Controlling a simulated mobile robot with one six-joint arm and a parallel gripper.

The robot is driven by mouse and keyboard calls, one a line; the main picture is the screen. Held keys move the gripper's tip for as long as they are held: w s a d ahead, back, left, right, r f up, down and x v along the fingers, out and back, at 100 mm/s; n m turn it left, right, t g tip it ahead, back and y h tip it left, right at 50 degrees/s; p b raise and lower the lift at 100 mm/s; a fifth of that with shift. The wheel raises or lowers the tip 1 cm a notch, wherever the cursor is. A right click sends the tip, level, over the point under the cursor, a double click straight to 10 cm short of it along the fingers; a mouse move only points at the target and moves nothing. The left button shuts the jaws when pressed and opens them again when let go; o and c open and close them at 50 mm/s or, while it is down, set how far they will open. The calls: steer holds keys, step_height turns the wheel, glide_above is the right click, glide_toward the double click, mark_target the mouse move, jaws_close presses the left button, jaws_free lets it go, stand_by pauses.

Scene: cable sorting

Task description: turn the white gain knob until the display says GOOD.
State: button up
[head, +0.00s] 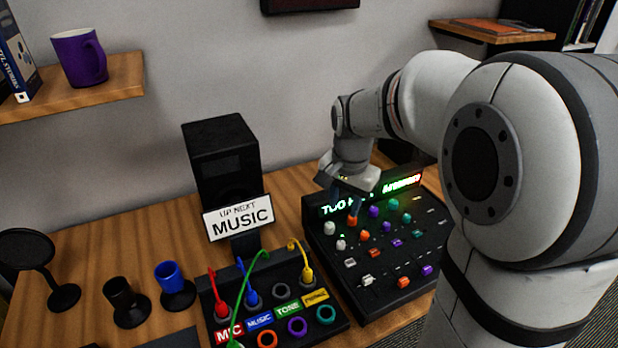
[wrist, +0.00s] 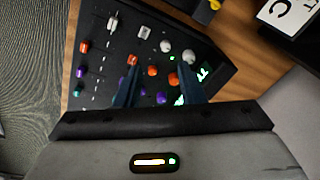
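The mixer (head: 318,257) is a black panel with a lit green display (head: 332,209) along its top. The display starts with "TOO"; my gripper hides the rest of that word group. Two white knobs sit at the panel's left: an upper one (head: 330,228) and a lower one (head: 341,244). In the wrist view they are the upper (wrist: 188,56) and lower (wrist: 165,46) white knobs. I cannot tell which is gain. My gripper (head: 347,201) is over the top knob row; its dark fingers (wrist: 159,67) are apart, with orange knobs seen between them. It appears to hold nothing.
A patch box (head: 341,323) with coloured cables stands left of the mixer. Behind it are a black speaker (head: 222,160) and a "MUSIC" sign (head: 238,218). Cups (head: 174,283) and a black stand (head: 63,297) are farther left. Table space behind the cups is clear.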

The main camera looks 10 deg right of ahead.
mark_target(329, 224)
steer(key=w+f+m+b, duration=0.1)
steer(key=w+f+m, duration=0.1)
steer(key=w+f, duration=0.1)
steer(key=w+f+m+b, duration=0.1)
steer(key=w+f+m, duration=0.1)
steer(key=w+f, duration=0.2)
steer(key=w+f+m+g+b, duration=0.1)
steer(key=w+f+m, duration=0.1)
steer(key=w+f, duration=0.2)
steer(key=shift+w, duration=0.5)
step_height(329, 224, down, 8)
steer(key=shift+r+b, duration=0.2)
steer(key=shift+b, duration=0.1)
steer(key=c, duration=0.7)
steer(key=n, duration=0.4)
steer(key=shift+n+p, duration=0.3)
steer(key=o, duration=0.7)
steer(key=shift+r, duration=0.1)
steer(key=shift+w+r+p, duration=0.1)
steer(key=shift+r+p, duration=0.2)
steer(key=shift+r, duration=3.55)
